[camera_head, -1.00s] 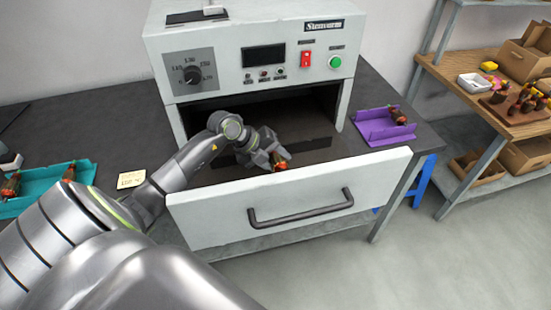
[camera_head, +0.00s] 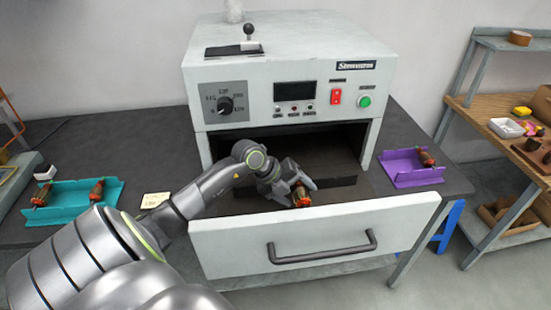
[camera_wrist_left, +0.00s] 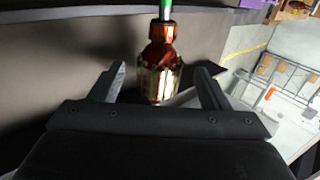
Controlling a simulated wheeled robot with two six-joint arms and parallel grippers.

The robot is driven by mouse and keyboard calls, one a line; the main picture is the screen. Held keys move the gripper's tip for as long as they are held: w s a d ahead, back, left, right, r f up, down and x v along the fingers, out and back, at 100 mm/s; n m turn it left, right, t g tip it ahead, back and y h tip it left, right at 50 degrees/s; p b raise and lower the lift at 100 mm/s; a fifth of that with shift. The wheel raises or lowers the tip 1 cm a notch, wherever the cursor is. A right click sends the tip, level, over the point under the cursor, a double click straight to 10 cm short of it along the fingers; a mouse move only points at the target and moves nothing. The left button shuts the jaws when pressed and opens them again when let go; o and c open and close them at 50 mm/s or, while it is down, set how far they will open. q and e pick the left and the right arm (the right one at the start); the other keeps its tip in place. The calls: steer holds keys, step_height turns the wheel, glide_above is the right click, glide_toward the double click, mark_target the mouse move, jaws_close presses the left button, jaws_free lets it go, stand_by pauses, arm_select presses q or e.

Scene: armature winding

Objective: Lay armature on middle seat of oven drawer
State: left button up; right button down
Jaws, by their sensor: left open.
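An armature (camera_head: 301,194) with copper-red windings and a green-tipped shaft is in the open oven drawer (camera_head: 318,232), just behind the drawer front. It also shows in the left wrist view (camera_wrist_left: 160,62). My left gripper (camera_head: 302,186) is open, with its fingers on either side of the armature; in the left wrist view (camera_wrist_left: 162,75) gaps show between fingers and armature. The middle seat under the armature is hidden, so I cannot tell how it rests. My right gripper is not in view.
The oven body (camera_head: 290,75) stands behind the drawer. A teal tray (camera_head: 72,203) with armatures lies at left, near a yellow note (camera_head: 154,200). A purple tray (camera_head: 412,170) with an armature is at right. A wooden shelf (camera_head: 500,135) stands further right.

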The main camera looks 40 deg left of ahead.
arm_select(q)
steer(key=v, duration=1.6)
steer(key=shift+s+r, duration=0.1)
stand_by(0.7)
